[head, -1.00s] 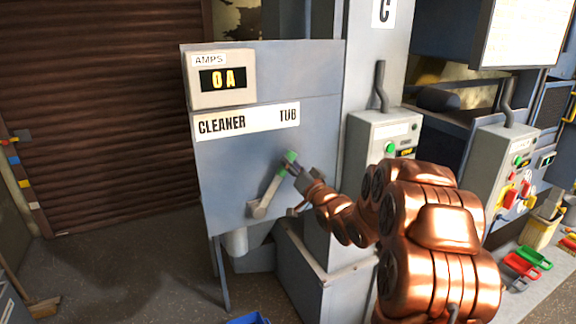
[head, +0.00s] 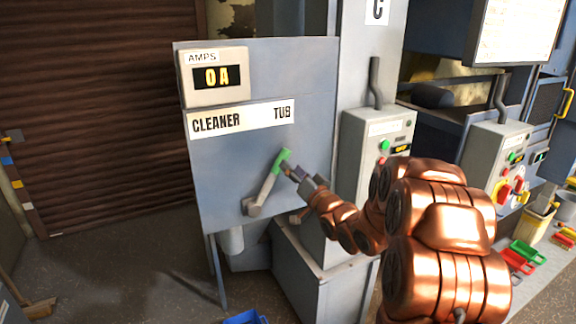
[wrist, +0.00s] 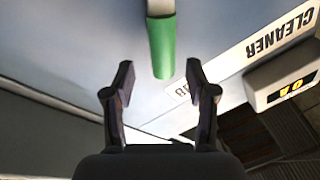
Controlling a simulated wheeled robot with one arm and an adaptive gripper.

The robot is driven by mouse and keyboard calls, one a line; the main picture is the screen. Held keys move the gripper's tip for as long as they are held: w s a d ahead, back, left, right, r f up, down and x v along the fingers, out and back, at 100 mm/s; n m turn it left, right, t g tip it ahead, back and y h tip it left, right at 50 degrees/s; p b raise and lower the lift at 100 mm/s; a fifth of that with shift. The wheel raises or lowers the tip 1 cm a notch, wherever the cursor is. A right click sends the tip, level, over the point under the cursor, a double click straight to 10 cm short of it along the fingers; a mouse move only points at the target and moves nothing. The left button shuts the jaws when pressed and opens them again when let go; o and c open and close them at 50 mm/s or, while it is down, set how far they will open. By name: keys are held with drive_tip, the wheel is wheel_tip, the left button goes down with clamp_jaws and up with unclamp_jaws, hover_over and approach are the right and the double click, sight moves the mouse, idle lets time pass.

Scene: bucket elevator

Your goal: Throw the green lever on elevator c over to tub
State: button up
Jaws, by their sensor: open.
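The lever (head: 265,190) sits on a grey panel (head: 225,165) under a strip marked CLEANER at left and TUB at right. It leans up and to the right from its pivot, with its green grip (head: 281,161) below the TUB word. My gripper (head: 290,172) is just right of and below the grip in the head view. In the wrist view my open gripper (wrist: 160,80) has its fingers spread, and the green grip (wrist: 162,47) ends ahead of the gap between them. The grip looks clear of both fingers.
An amps display (head: 217,76) reading 0 A is on the panel above the strip. A column marked C (head: 376,12) stands to the right, with a grey control box (head: 378,140) on it. A brown shutter (head: 90,100) is at left.

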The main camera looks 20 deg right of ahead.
drive_tip(key=v, duration=0.8)
drive_tip(key=shift+s, duration=0.2)
drive_tip(key=shift+f, duration=0.1)
drive_tip(key=s+a+f+n+g+h, duration=0.2)
drive_tip(key=s+f+g+h, duration=0.3)
drive_tip(key=s+f+g, duration=0.55)
drive_tip(key=s+a+g, duration=0.3)
drive_tip(key=s, duration=0.7)
drive_tip(key=s+a+r+n+g, duration=0.1)
drive_tip(key=s+a+g, duration=0.3)
drive_tip(key=s, duration=0.7)
drive_tip(key=s+a+r+n+g+y, duration=0.1)
drive_tip(key=s+a+g, duration=0.3)
drive_tip(key=s, duration=0.6)
drive_tip(key=shift+s, duration=0.4)
